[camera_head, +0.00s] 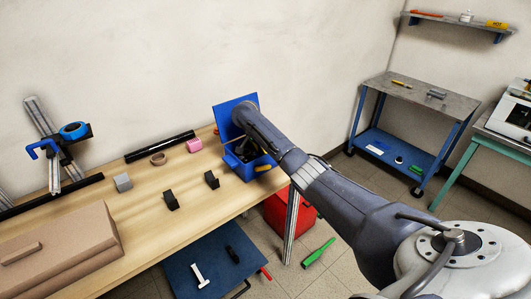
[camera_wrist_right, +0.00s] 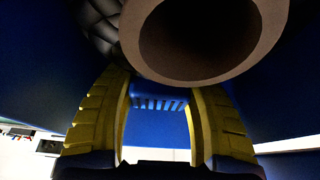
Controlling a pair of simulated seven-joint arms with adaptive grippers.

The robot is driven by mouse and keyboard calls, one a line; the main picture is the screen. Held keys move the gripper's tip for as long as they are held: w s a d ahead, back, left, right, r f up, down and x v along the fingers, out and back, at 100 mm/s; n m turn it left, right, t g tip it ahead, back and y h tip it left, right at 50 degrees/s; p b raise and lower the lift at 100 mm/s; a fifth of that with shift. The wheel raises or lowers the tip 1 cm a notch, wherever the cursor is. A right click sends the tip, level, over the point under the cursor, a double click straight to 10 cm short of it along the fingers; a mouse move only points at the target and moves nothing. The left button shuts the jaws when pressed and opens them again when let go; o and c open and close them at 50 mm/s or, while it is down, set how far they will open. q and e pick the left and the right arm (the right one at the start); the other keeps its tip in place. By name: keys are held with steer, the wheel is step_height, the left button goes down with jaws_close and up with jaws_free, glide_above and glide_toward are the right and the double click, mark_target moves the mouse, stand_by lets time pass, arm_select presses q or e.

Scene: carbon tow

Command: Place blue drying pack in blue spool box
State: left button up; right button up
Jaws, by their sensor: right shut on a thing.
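The blue spool box (camera_head: 240,168) stands at the right end of the wooden bench with its lid (camera_head: 228,118) open. My right gripper (camera_wrist_right: 162,88) is down at the box, its yellow fingers spread around a blue piece with dark slots, the blue drying pack (camera_wrist_right: 160,96), and shut on it. A spool with a brown tube core (camera_wrist_right: 205,70) is just above the fingers, with black wound material at its left. Blue box walls surround the gripper in the wrist view. In the head view my arm hides most of the gripper and the pack. My left gripper is not in view.
On the bench (camera_head: 150,215) are a pink block (camera_head: 194,145), a brown ring (camera_head: 158,159), a black tube (camera_head: 160,146), a grey block (camera_head: 122,182), two black pieces (camera_head: 171,201) and a cardboard box (camera_head: 65,250). A red bin (camera_head: 283,214) stands below.

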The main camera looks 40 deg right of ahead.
steer(key=shift+f, duration=0.15)
steer(key=o, duration=1.1)
steer(key=shift+v, duration=6.15)
steer(key=shift+d, duration=0.15)
